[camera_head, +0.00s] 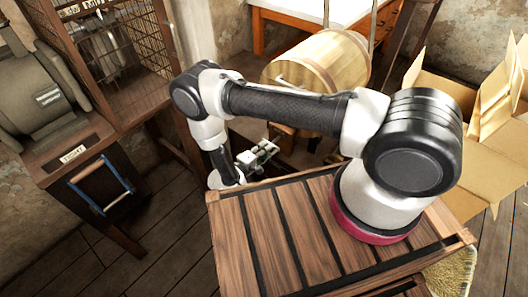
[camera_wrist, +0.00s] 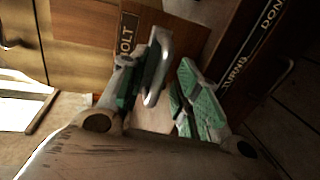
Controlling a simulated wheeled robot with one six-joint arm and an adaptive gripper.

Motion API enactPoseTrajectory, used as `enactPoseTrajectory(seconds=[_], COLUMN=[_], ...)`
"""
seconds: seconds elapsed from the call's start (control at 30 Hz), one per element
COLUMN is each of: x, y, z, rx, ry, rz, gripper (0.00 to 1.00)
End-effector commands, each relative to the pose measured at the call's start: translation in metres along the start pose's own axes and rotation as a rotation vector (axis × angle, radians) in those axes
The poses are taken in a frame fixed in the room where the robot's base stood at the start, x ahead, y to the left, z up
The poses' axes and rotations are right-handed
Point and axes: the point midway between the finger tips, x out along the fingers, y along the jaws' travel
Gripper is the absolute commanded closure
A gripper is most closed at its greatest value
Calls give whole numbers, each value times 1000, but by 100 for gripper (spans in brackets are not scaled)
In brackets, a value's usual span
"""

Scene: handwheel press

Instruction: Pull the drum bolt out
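The drum bolt shows in the wrist view as a grey metal loop handle (camera_wrist: 161,66) in front of a brown wooden board with a label ending in "OLT" (camera_wrist: 127,34). My gripper (camera_wrist: 170,80) has green-padded fingers spread apart. The handle is close to the left finger, and a gap shows between it and the right finger. I cannot tell whether the left finger touches it. In the head view my gripper (camera_head: 262,153) is below the pale wooden drum (camera_head: 318,66); the bolt cannot be made out there.
A dark board with white lettering (camera_wrist: 250,48) stands right of my gripper in the wrist view. Open cardboard boxes (camera_head: 440,95) stand right. Floor planks are clear at lower left.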

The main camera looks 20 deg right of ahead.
Motion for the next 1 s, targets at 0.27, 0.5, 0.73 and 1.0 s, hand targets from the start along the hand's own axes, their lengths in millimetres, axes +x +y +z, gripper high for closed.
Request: enactPoseTrajectory(seconds=[0.27,0.5,0.73,1.0], x=[-27,-81,-115,-121], y=[0,0,0,0], z=[-1,-1,-1,0], rx=[0,0,0,0], ry=[5,6,2,1], rz=[0,-1,0,0], gripper=[68,68,68,68])
